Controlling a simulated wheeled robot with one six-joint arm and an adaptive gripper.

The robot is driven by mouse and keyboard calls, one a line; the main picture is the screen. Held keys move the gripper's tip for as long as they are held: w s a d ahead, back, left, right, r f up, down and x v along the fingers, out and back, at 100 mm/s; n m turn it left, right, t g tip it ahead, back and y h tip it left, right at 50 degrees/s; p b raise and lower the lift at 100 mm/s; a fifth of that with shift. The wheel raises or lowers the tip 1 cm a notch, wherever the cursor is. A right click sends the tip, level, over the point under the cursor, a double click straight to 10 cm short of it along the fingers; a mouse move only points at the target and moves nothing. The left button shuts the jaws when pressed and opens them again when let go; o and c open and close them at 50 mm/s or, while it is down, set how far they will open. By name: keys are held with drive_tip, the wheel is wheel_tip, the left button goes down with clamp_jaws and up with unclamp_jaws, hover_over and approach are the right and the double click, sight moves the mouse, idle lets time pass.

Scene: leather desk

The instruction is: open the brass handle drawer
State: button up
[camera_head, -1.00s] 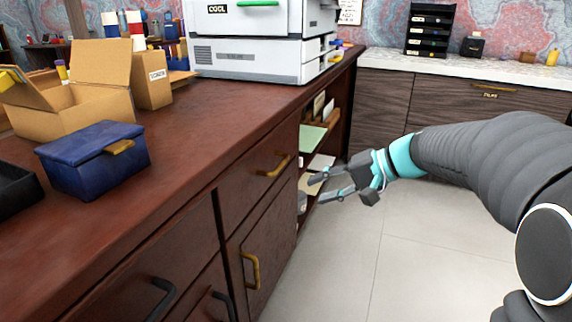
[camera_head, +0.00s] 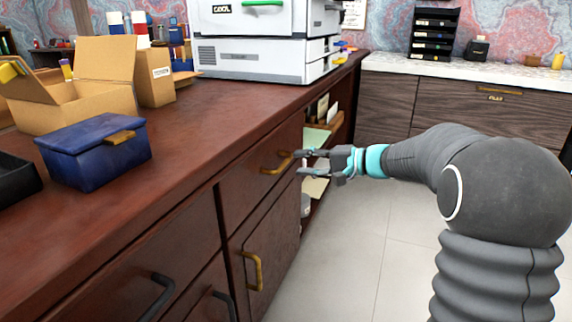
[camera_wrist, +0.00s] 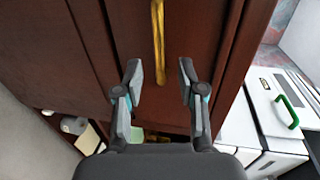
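The brass handle (camera_head: 277,166) is a horizontal bar on the front of the upper drawer (camera_head: 237,190) in the dark red wooden desk. The drawer looks shut. My gripper (camera_head: 297,163) is open at the far end of this handle, with its fingers pointing at the drawer front. In the wrist view, the brass handle (camera_wrist: 158,45) runs up the picture from between and beyond the fingertips of my gripper (camera_wrist: 160,72). Whether the fingers touch the handle cannot be told.
A cabinet door with an upright brass handle (camera_head: 254,270) is below. Drawers with black handles (camera_head: 150,298) are nearer. Open shelves with papers (camera_head: 318,140) lie behind my gripper. A blue box (camera_head: 95,155), cardboard box (camera_head: 85,100) and printer (camera_head: 255,55) stand on the desktop. Floor to the right is free.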

sight(285, 160)
drive_tip(key=x, duration=0.5)
drive_tip(key=shift+a, duration=0.3)
clamp_jaws()
